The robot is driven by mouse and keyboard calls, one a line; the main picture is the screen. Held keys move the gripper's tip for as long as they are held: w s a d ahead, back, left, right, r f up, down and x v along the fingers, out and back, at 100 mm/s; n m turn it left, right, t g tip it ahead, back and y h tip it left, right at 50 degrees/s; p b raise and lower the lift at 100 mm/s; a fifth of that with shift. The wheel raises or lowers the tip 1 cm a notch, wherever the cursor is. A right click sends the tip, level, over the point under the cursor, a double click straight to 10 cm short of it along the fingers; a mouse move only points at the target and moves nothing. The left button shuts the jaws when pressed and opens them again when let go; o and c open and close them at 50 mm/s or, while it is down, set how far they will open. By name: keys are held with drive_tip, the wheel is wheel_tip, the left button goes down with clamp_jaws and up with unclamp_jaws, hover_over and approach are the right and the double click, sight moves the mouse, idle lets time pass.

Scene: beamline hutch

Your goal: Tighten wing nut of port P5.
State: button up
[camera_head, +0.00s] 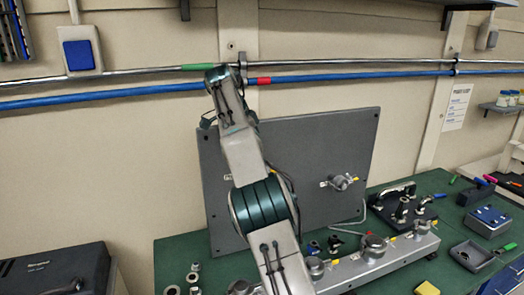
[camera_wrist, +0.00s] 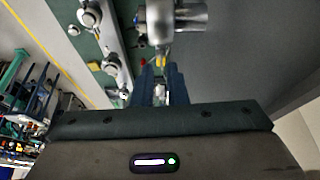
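No label for port P5 is legible. In the wrist view, a silver cylindrical fitting (camera_wrist: 177,18) with a small yellow tag (camera_wrist: 160,62) lies just beyond my fingertips. My gripper (camera_wrist: 160,75) shows two blue-grey fingers standing a little apart. A small bright metal part (camera_wrist: 161,93) shows in the gap, but I cannot tell whether it lies between the fingers or behind them. In the head view, a metal fitting (camera_head: 343,182) with a yellow tag sticks out of the upright grey panel (camera_head: 310,140). My gripper is hidden there behind my arm. No wing nut is clearly distinguishable.
A long silver manifold (camera_head: 345,272) with several round ports lies before the panel on the green bench (camera_head: 185,250). A dark fixture (camera_head: 400,205), a grey tray (camera_head: 470,256) and a blue-topped box (camera_head: 490,218) stand to the right. Pipes (camera_head: 350,75) run along the wall.

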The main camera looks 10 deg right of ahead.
drive_tip(key=s+a, duration=0.2)
drive_tip(key=a, duration=0.7)
drive_tip(key=shift+s+a, duration=0.25)
drive_tip(key=shift+s, duration=0.1)
